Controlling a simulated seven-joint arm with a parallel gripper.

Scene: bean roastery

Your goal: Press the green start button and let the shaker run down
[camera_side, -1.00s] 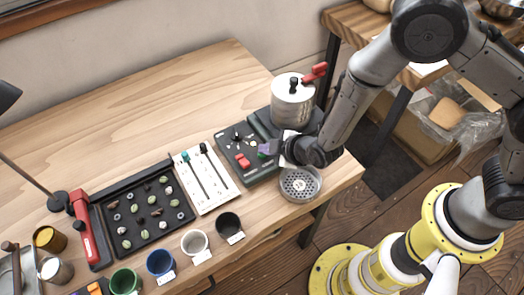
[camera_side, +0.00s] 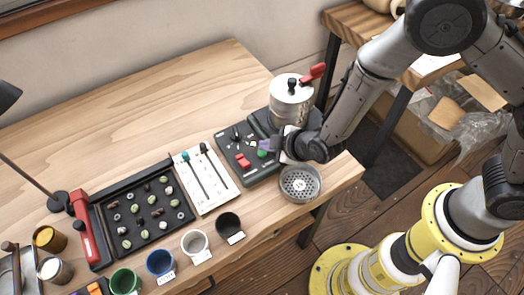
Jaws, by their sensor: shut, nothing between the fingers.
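The green start button (camera_side: 262,153) shows on the dark control panel (camera_side: 262,178), beside a red switch (camera_side: 242,161). My gripper (camera_side: 266,145) is shut and empty. Its purplish fingertips are just behind and above the green button, apart from it in the picture; the exact height is hard to judge. Whether the button is pressed in cannot be told. A black tray (camera_side: 107,212) with several green, brown and grey pieces lies on the left of the bench, with a red handle (camera_side: 83,228) at its left side. It may be the shaker, but I cannot be sure.
A metal pot (camera_side: 291,102) with a red lever stands behind my gripper. A round perforated dish (camera_side: 300,184) is in front of it. A white slider panel (camera_side: 205,180) lies left of the control panel. Several cups (camera_side: 194,243) line the front edge.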

